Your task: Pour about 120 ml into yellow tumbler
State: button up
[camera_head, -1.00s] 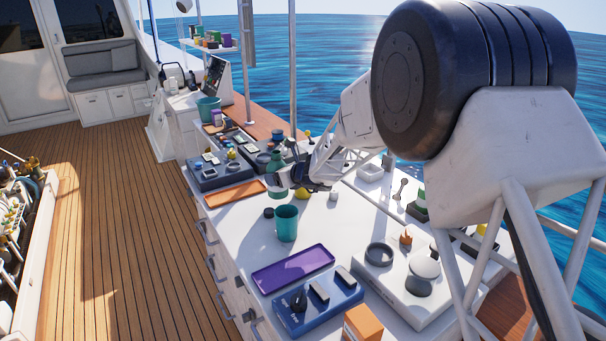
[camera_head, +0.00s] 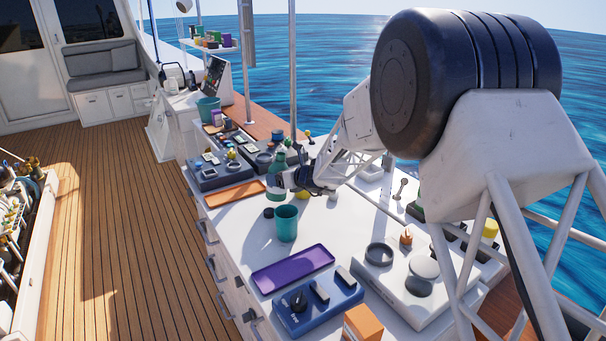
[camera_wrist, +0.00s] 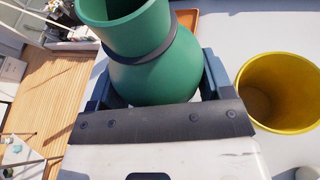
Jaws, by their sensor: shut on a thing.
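My gripper (camera_wrist: 155,95) is shut on a green round-bodied carafe (camera_wrist: 145,75) with a wide mouth and a dark ring at its neck. The carafe looks roughly upright; its contents are not visible. In the head view the carafe (camera_head: 277,161) and my gripper (camera_head: 284,181) are over the far part of the white counter. The yellow tumbler (camera_wrist: 281,92) stands open to the right of the carafe in the wrist view, apart from it. Its inside looks empty. In the head view the tumbler is mostly hidden behind my gripper.
A teal cup (camera_head: 286,223) stands nearer on the counter (camera_head: 238,235), with a small dark round item (camera_head: 268,212) beside it. An orange tray (camera_head: 234,194) lies left of my gripper. A purple tray (camera_head: 292,268) and a blue device (camera_head: 318,303) lie in front.

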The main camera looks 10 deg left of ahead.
aim_at(285, 165)
jog(key=shift+w+d+r+m+y, duration=0.1)
jog(key=shift+r+m+y, duration=0.15)
jog(key=shift+r+m, duration=0.15)
jog(key=shift+w+d+r+m+y, duration=0.1)
jog(key=shift+r+m+y, duration=0.2)
jog(key=shift+r, duration=0.1)
jog(key=shift+w+d+f+m+g+y, duration=0.15)
jog(key=shift+m+g+y, duration=0.2)
jog(key=shift+m, duration=0.35)
jog(key=shift+w+d+r+m+y, duration=0.2)
jog(key=shift+r+m+y, duration=0.2)
jog(key=shift+r+m, duration=0.3)
jog(key=shift+s+a+f+m+y, duration=0.15)
jog(key=shift+a+f+m+y, duration=0.1)
jog(key=shift+m+y, duration=0.25)
jog(key=shift+s+a+f+m+y, duration=0.15)
jog(key=shift+f+m+y, duration=0.15)
jog(key=shift+m, duration=0.4)
jog(key=m, duration=0.2)
jog(key=f+m+y, duration=0.1)
jog(key=shift+s+a, duration=0.15)
jog(key=shift+s, duration=0.1)
jog(key=shift+y, duration=0.3)
jog(key=r, duration=0.1)
jog(key=r+m, duration=0.1)
jog(key=r+m+t, duration=0.1)
jog(key=r, duration=0.1)
jog(key=shift+w+d+y, duration=0.25)
jog(key=shift+y, duration=0.05)
